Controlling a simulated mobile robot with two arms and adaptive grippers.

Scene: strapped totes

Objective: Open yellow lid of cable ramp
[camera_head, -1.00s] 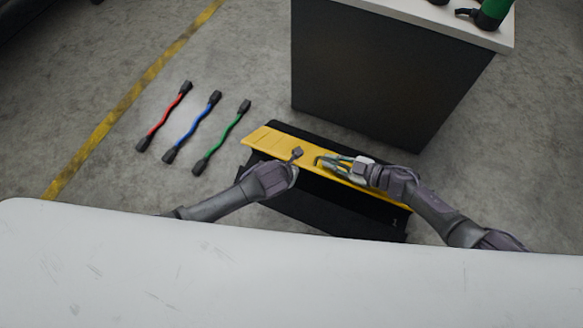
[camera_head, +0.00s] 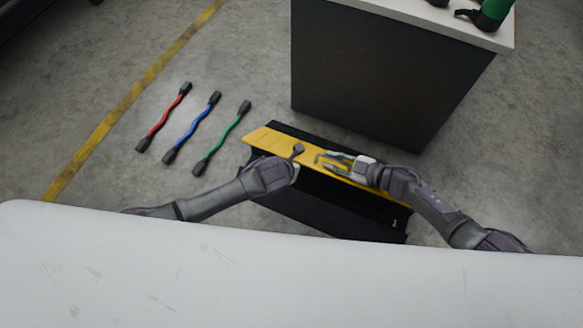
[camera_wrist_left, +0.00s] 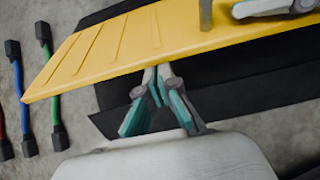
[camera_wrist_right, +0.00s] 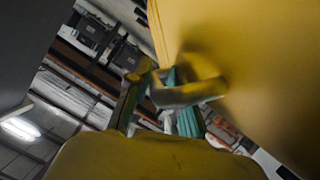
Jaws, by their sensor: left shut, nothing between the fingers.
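The cable ramp is a long black base (camera_head: 350,212) on the floor with a yellow lid (camera_head: 268,138) along its far side. In the left wrist view the yellow lid (camera_wrist_left: 105,52) stands clear above the black base, with a grey post-like piece (camera_wrist_left: 205,14) at its upper part. My left gripper (camera_wrist_left: 156,75) is shut and empty, its fingertips at the lid's near edge; whether they touch is unclear. In the right wrist view the lid (camera_wrist_right: 265,60) fills the right side.
Red (camera_head: 165,118), blue (camera_head: 192,127) and green (camera_head: 222,138) cables lie on the floor left of the ramp. A dark cabinet (camera_head: 375,75) with a white top stands close behind it. A pale surface (camera_head: 280,285) fills the foreground.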

